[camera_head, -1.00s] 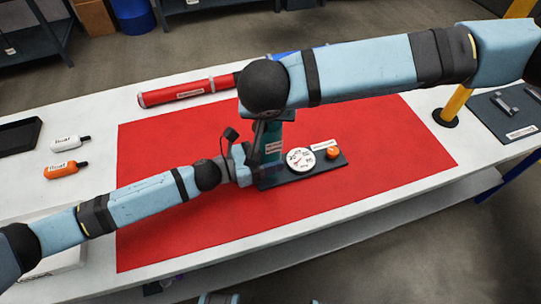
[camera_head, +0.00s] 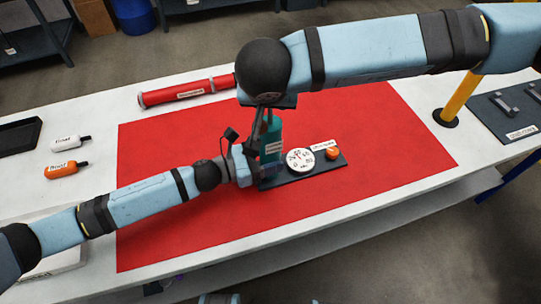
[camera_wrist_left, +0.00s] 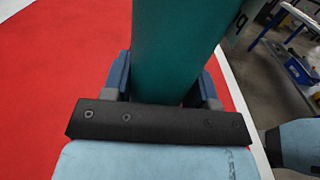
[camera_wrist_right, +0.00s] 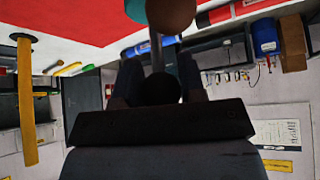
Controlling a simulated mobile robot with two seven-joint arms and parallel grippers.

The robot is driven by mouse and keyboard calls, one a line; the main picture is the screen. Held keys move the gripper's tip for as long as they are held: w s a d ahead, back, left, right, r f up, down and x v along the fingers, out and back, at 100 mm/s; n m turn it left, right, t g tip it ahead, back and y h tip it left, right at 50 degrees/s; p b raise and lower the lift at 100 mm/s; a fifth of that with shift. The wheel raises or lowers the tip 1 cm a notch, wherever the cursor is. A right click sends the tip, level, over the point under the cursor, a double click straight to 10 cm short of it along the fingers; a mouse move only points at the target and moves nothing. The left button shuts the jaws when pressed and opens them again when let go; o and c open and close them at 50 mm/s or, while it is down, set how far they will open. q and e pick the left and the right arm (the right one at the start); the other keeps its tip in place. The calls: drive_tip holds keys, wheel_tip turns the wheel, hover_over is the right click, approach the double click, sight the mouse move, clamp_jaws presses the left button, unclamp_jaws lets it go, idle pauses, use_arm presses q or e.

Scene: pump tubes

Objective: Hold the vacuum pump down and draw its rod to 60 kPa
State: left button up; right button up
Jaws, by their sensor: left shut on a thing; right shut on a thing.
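The teal vacuum pump (camera_head: 271,140) stands upright on a dark base (camera_head: 325,168). On the base are a white round gauge (camera_head: 300,160), whose reading is too small to make out, and an orange knob (camera_head: 333,154). My left gripper (camera_head: 249,162) is shut on the pump body; its fingers flank the teal cylinder (camera_wrist_left: 178,50) in the left wrist view. My right gripper (camera_wrist_right: 155,82) is shut on the rod's dark round handle (camera_wrist_right: 158,91). The pale rod (camera_wrist_right: 157,52) shows between handle and pump top (camera_wrist_right: 170,14). In the head view my right arm hides the handle.
The base stands on a red mat (camera_head: 190,220) on a white table. A red tube (camera_head: 186,92) lies behind. White and orange bottles (camera_head: 62,170) and a black tray (camera_head: 18,134) are at left. A yellow post (camera_head: 458,98) stands at right.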

drive_tip(key=shift+r, duration=1.35)
drive_tip(key=shift+f, duration=0.3)
drive_tip(key=o, duration=1.1)
drive_tip(key=shift+r, duration=0.1)
drive_tip(key=shift+v, duration=4)
drive_tip(key=shift+c, duration=0.3)
